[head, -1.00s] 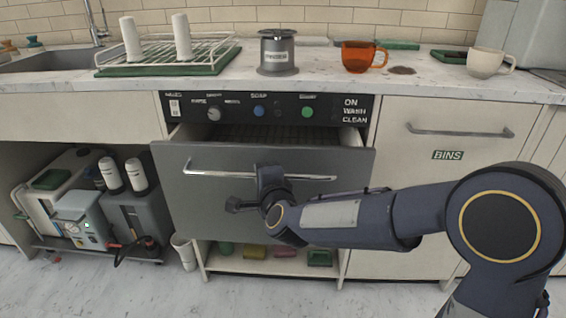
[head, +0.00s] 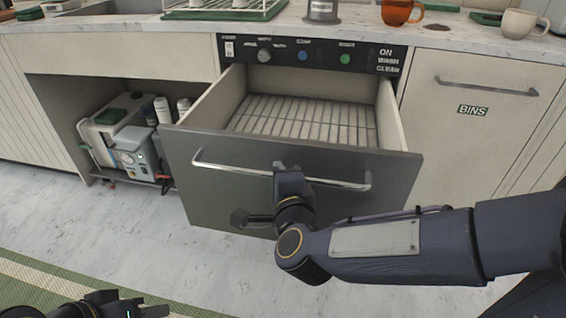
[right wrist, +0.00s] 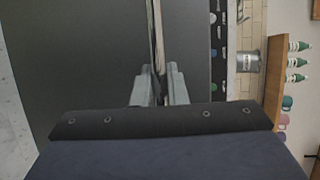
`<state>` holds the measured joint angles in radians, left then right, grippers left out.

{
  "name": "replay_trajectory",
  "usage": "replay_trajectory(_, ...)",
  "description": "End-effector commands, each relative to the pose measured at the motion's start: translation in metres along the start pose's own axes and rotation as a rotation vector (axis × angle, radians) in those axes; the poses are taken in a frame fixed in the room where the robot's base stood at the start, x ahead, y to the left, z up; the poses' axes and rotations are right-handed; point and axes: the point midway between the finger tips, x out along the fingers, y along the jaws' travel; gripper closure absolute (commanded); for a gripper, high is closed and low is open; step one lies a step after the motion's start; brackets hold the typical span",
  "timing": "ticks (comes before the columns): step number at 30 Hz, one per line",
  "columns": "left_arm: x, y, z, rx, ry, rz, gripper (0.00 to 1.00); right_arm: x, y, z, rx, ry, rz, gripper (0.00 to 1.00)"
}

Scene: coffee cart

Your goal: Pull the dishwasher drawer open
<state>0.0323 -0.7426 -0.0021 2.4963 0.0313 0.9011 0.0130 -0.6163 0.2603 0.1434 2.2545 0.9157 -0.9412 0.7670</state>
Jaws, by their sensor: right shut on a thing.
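The grey dishwasher drawer (head: 225,200) stands well out from the cabinet in the head view, with its light inner walls and an empty wire rack (head: 300,120) showing. Its chrome bar handle (head: 230,168) runs across the front. My right gripper (head: 283,172) is shut on the handle near its middle. In the right wrist view the fingers of my right gripper (right wrist: 160,85) close on the handle bar (right wrist: 157,40). My left gripper (head: 110,305) is partly in view at the bottom left, away from the drawer; its jaw opening is unclear.
The control panel (head: 320,52) is above the drawer. The bins cabinet (head: 475,140) stands to its right. A machine (head: 125,140) and bottles sit in the open bay to its left. Cups and a dish rack (head: 225,12) are on the counter. The floor in front shows a green mat (head: 40,285).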

Motion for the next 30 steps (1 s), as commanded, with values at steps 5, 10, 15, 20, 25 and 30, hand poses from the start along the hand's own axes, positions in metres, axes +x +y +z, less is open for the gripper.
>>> replay_trajectory(5, 0.000, 0.000, 0.000, 0.000, 0.000, 0.000, 0.64, -0.006, 0.003, 0.002, 0.000, 0.000, 0.003, 1.00)
replay_trajectory(10, 0.000, 0.000, 0.000, 0.000, 0.000, 0.000, 0.64, -0.006, 0.003, 0.003, 0.000, 0.000, 0.003, 1.00)
replay_trajectory(15, 0.000, 0.000, 0.000, 0.000, 0.000, 0.000, 0.64, -0.006, 0.003, 0.002, 0.000, 0.000, 0.003, 0.84)
replay_trajectory(20, 0.000, 0.000, 0.000, 0.000, 0.000, 0.000, 0.64, -0.006, 0.002, 0.002, 0.001, 0.000, 0.002, 0.66)
replay_trajectory(25, 0.000, 0.000, 0.000, 0.000, 0.000, 0.000, 0.64, -0.006, 0.002, 0.002, 0.001, 0.000, 0.001, 0.66)
replay_trajectory(30, -0.003, 0.001, -0.002, 0.000, 0.000, 0.000, 0.64, -0.013, 0.000, 0.003, 0.000, -0.002, 0.001, 0.66)
